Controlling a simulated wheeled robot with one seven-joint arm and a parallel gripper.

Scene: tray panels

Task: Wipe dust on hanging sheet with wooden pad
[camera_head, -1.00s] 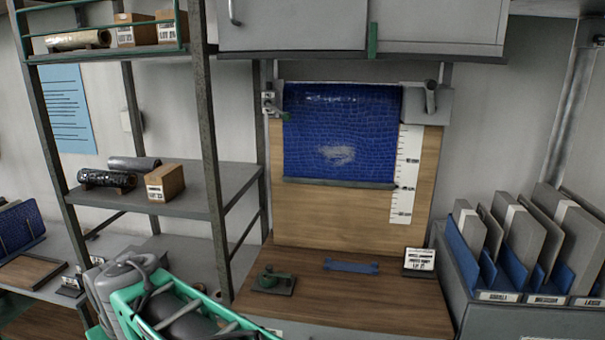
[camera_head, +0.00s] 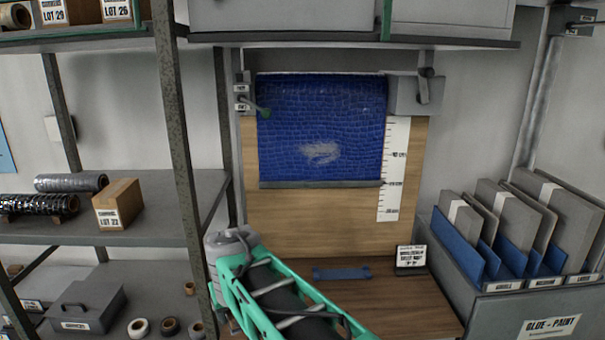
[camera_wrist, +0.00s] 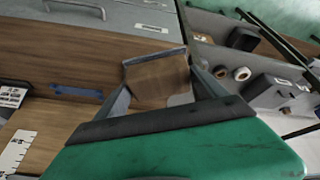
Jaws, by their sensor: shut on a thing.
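The hanging sheet (camera_head: 330,112) is blue with a scale-like pattern and hangs in front of a wooden backboard, with a grey bar along its lower edge. A pale dust patch (camera_head: 320,152) lies on its lower middle. In the wrist view my gripper (camera_wrist: 163,88) is shut on the wooden pad (camera_wrist: 160,78), a brown block with a grey edge. The pad is off the sheet, above the bench. In the head view my arm covers the bench's front left, and the pad and fingertips cannot be made out.
A white ruler (camera_head: 393,170) hangs right of the sheet, below a grey crank bracket (camera_head: 418,94). A blue strip (camera_head: 341,273) and a small sign (camera_head: 411,257) are on the wooden bench. A panel bin (camera_head: 530,290) stands right; a shelf post (camera_head: 178,150) stands left.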

